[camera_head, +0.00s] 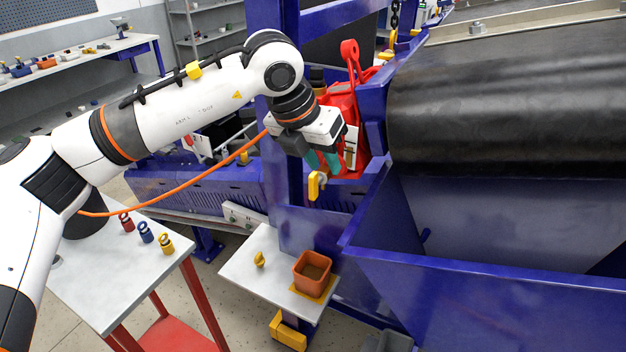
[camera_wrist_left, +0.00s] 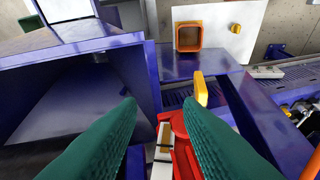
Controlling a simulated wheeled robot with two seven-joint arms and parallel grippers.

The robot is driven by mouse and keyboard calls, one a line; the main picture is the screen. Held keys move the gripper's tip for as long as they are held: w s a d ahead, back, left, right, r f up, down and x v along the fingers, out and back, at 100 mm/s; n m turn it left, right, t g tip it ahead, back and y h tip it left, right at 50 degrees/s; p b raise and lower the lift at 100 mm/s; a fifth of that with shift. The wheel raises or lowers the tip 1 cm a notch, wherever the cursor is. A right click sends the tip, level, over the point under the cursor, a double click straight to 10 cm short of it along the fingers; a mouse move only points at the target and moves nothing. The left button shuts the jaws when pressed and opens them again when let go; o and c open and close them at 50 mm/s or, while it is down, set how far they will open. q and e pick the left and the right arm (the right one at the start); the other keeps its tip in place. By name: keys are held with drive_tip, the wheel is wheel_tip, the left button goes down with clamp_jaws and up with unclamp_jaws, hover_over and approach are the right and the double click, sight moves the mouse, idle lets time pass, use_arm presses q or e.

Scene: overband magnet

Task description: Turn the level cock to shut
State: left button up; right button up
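My left gripper (camera_head: 322,165) has green fingers spread apart in front of the red housing (camera_head: 343,100) on the blue frame. In the left wrist view, its fingertips (camera_wrist_left: 159,104) are open with nothing held between them. A yellow lever (camera_head: 315,186) hangs just below the fingers; it stands upright beyond the right fingertip in the left wrist view (camera_wrist_left: 200,88). A red rounded part (camera_wrist_left: 179,124) and a pale gauge-like plate (camera_wrist_left: 163,150) lie beyond the gap; the plate also shows beside the gripper (camera_head: 351,146). Which part is the level cock is unclear. My right gripper is out of view.
The blue chute wall (camera_head: 480,285) and black belt (camera_head: 500,100) stand close on the right. A small shelf (camera_head: 248,273) below holds an orange box (camera_head: 312,271) and a yellow knob (camera_head: 259,259). A side table (camera_head: 105,280) carries small coloured pieces.

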sight(311, 176)
use_arm(q)
drive_tip(key=w+a+r+n+y, duration=0.1)
drive_tip(key=w+a+y, duration=0.1)
drive_tip(key=a, duration=0.2)
drive_tip(key=shift+t, duration=0.3)
drive_tip(key=p+x, duration=0.1)
drive_tip(key=x, duration=0.2)
drive_tip(key=p+x, duration=0.1)
drive_tip(key=x, duration=0.3)
drive_tip(key=p+x, duration=0.2)
drive_tip(key=x, duration=0.2)
drive_tip(key=shift+d, duration=0.35)
drive_tip(key=shift+c, duration=0.5)
